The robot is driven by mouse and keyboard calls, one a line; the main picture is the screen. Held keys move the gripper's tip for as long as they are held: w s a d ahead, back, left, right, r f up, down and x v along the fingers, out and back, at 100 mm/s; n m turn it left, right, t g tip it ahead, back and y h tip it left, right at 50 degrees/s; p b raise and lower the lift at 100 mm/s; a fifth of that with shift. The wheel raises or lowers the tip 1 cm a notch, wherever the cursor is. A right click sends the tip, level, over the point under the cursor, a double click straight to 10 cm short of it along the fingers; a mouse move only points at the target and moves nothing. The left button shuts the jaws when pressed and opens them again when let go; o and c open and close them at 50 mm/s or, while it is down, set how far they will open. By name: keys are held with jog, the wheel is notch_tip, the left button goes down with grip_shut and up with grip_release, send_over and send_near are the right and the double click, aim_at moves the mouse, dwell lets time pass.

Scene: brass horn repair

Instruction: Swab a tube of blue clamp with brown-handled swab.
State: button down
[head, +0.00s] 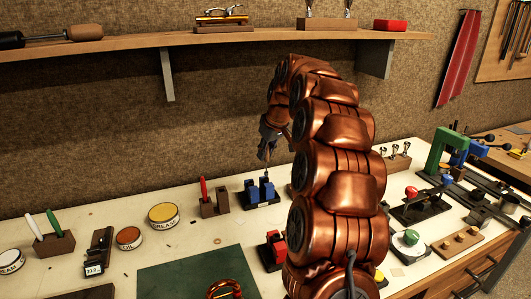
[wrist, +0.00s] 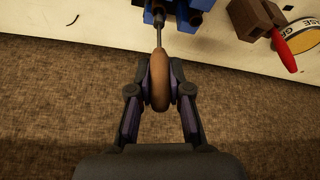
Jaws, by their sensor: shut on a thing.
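My gripper (head: 267,150) is above the blue clamp (head: 260,192), which stands on the bench on a dark base. In the wrist view my gripper (wrist: 159,92) is shut on the brown handle of the brown-handled swab (wrist: 159,80). The swab's thin rod points away from my fingers to the blue clamp (wrist: 178,8) at the top edge. The rod's tip meets or overlaps a tube of the clamp; I cannot tell whether it is inside. A second tube (wrist: 196,17) is to its right. In the head view the rod shows thinly above the clamp.
A brown wood block with a red-handled tool (head: 204,192) stands left of the clamp. A yellow grease tin (head: 163,214) and a green mat (head: 190,268) are farther left and in front. A red clamp (head: 272,250) is nearer. A shelf (head: 225,35) runs above.

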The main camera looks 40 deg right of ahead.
jog(key=shift+r+p, duration=0.55)
jog(key=shift+r, duration=1.25)
jog(key=shift+r+p, duration=0.9)
jog(key=shift+r, duration=1.35)
